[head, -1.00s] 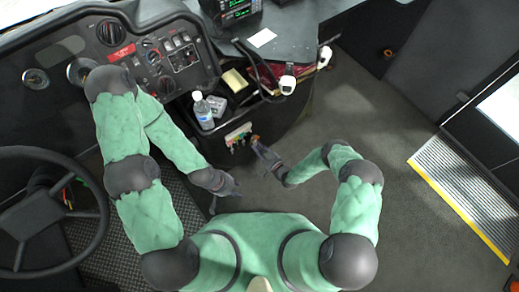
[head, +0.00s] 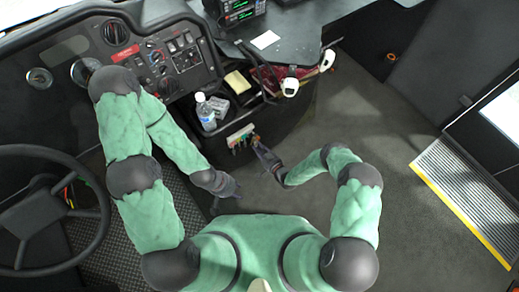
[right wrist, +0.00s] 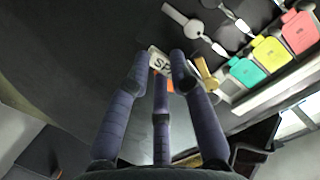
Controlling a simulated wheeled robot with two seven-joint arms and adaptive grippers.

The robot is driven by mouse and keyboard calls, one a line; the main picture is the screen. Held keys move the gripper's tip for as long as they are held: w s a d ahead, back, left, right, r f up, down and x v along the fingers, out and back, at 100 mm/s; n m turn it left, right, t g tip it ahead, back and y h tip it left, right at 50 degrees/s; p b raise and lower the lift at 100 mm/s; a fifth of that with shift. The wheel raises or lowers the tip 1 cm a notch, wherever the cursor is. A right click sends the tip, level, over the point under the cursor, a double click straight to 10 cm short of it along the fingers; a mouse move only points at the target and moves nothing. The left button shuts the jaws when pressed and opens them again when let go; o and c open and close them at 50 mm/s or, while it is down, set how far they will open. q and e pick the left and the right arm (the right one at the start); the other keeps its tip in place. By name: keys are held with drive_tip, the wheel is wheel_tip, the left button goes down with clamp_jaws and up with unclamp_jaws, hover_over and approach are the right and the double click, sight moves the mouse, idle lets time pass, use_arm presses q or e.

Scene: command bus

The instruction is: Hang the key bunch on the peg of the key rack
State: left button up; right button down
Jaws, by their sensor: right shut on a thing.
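The key rack (head: 240,135) is a pale board on the side of the dash console, with coloured key tags along it. In the right wrist view, its pale edge (right wrist: 275,93) shows below teal, yellow and red tags. A brass-coloured peg (right wrist: 207,79) stands just right of my fingertips. My right gripper (right wrist: 161,66) is shut on the key bunch, whose white tag (right wrist: 158,57) lettered "SP" shows between the fingers. Its keys are mostly hidden. In the head view my right gripper (head: 259,147) is at the rack's right end. My left gripper (head: 234,192) is low, away from the rack; its fingers are unclear.
A water bottle (head: 205,112) and a yellow sponge-like block (head: 236,80) sit in the console tray above the rack. The steering wheel (head: 45,210) is at left. A ridged step with a yellow edge (head: 455,215) is at right. The floor between is clear.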

drive_tip(key=shift+r+x, duration=0.25)
drive_tip(key=shift+x, duration=0.85)
idle(1.2)
drive_tip(key=shift+w+f, duration=0.1)
drive_tip(key=shift+f, duration=0.05)
idle(0.3)
drive_tip(key=c, duration=1)
unclamp_jaws()
drive_tip(key=shift+f+v, duration=0.15)
drive_tip(key=shift+v, duration=0.55)
drive_tip(key=shift+f+v, duration=0.15)
drive_tip(key=shift+v, duration=0.6)
drive_tip(key=shift+f+v, duration=0.25)
drive_tip(key=shift+v, duration=0.9)
drive_tip(key=shift+f+v, duration=0.25)
drive_tip(key=shift+v, duration=0.85)
drive_tip(key=shift+f+v, duration=0.2)
drive_tip(key=shift+v, duration=0.95)
